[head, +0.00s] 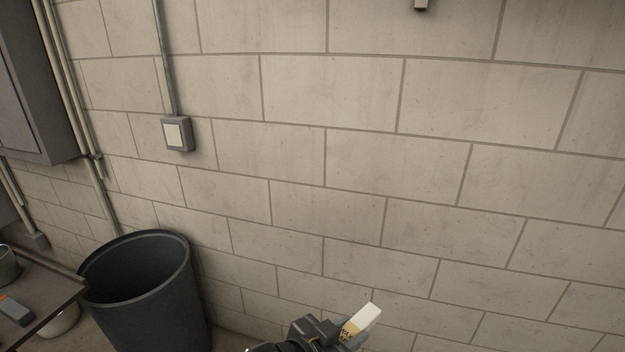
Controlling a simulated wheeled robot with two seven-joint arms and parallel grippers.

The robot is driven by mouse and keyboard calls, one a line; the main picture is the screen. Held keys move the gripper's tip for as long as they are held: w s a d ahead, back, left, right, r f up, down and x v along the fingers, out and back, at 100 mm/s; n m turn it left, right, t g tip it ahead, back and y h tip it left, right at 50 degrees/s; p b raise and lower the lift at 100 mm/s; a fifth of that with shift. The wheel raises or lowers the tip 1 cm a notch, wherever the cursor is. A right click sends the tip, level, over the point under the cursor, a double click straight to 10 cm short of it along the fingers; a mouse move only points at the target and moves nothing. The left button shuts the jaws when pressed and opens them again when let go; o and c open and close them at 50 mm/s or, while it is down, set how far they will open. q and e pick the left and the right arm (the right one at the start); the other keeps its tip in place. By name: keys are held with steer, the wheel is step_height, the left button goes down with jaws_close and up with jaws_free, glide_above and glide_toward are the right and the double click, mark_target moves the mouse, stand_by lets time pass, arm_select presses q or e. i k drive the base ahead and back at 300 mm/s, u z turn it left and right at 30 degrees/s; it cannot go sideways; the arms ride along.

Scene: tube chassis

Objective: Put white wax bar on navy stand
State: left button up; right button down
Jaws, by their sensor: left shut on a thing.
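The white wax bar (366,317) shows at the bottom of the head view, right of centre. It is white at its upper end, with a yellowish part and dark lettering lower down, and it is tilted up to the right. My left gripper (347,336) is shut on the bar's lower part, which the fingers partly hide. The bar is held in the air in front of the block wall. The navy stand is not in view. My right gripper is not in view.
A large dark bin (150,300) stands on the floor at the lower left. Left of it is the edge of a dark table (50,292) with a grey and orange object (15,311) on it. A pale block wall (330,170) fills most of the view.

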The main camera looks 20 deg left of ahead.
mark_target(45, 291)
steer(key=u, duration=0.3)
steer(key=i, duration=1.35)
steer(key=u, duration=1.75)
steer(key=i, duration=0.95)
steer(key=u, duration=1.15)
steer(key=i, duration=0.2)
